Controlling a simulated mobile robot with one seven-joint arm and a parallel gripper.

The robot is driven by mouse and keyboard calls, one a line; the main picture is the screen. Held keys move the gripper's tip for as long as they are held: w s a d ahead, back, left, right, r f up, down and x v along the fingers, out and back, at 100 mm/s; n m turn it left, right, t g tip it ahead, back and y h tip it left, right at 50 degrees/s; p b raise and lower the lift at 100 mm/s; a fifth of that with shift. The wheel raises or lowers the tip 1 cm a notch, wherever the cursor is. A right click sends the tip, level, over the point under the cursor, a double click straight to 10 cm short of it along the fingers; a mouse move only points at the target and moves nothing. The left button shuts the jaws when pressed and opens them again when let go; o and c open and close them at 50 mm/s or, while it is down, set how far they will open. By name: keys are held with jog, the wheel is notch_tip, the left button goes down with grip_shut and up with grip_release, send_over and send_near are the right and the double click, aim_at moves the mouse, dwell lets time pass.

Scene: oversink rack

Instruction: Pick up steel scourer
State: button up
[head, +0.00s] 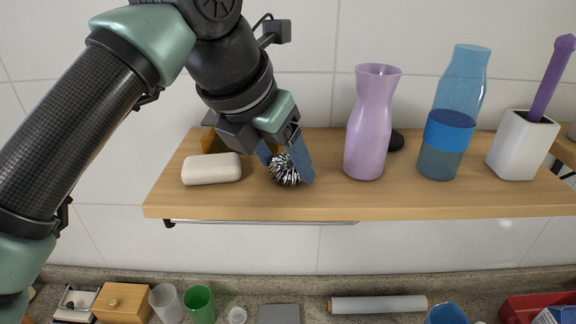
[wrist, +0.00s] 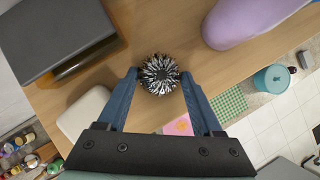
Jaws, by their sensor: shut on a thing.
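The steel scourer (head: 284,170) is a shiny silver ball of coiled metal on the wooden shelf (head: 260,207), between the white bar of soap and the purple carafe. My gripper (head: 288,165) reaches down from the upper left with its blue fingers on either side of the scourer, shut on it. In the wrist view the scourer (wrist: 160,74) sits between the tips of my gripper (wrist: 160,78). I cannot tell whether it is clear of the shelf.
A white soap bar (head: 212,169) lies just left of the scourer. A purple carafe (head: 372,122) stands close on the right, then a blue bottle (head: 453,115) and a white holder (head: 521,146). Below, a counter holds a green cup (head: 199,304) and a wooden box (head: 122,303).

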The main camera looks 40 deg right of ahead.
aim_at(283, 166)
notch_tip(283, 166, up, 10)
jog(key=b, duration=0.2)
dwell(0.6)
